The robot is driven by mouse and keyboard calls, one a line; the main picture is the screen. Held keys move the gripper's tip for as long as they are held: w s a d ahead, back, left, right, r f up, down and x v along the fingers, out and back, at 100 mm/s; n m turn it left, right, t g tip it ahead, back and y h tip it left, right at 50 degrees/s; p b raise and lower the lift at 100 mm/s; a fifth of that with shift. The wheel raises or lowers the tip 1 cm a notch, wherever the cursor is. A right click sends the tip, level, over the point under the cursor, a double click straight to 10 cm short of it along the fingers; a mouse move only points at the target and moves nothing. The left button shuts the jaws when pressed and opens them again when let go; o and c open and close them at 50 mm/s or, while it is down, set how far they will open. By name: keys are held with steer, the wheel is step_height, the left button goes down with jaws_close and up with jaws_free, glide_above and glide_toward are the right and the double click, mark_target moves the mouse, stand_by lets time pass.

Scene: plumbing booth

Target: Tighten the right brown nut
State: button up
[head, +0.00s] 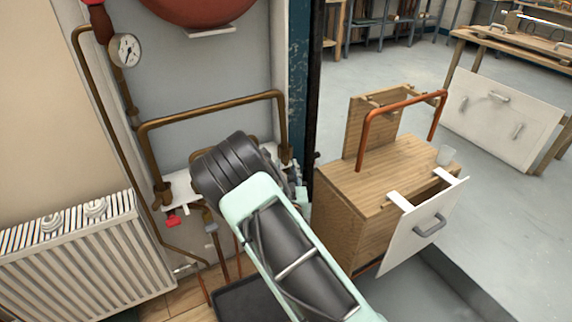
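A copper-brown pipe (210,106) makes an arch on the grey back panel, and its two legs run down to a white ledge. The left brown nut (162,192) shows at the foot of its left leg. The right brown nut (286,153) shows small at the foot of the right leg, just above and right of my arm's dark joint; its lower part is hard to make out. My arm crosses the lower middle and covers much of the ledge. My gripper cannot be made out; it seems hidden behind my arm.
A red valve handle (173,220) hangs under the ledge. A pressure gauge (126,50) and a white radiator (85,255) are at left. A blue post (299,80) borders the booth. A wooden cabinet (375,185) with an open drawer (425,225) stands at right.

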mark_target(285, 153)
steer(key=shift+w+a, duration=0.2)
steer(key=shift+w, duration=1.25)
steer(key=shift+c, duration=0.5)
jaws_close()
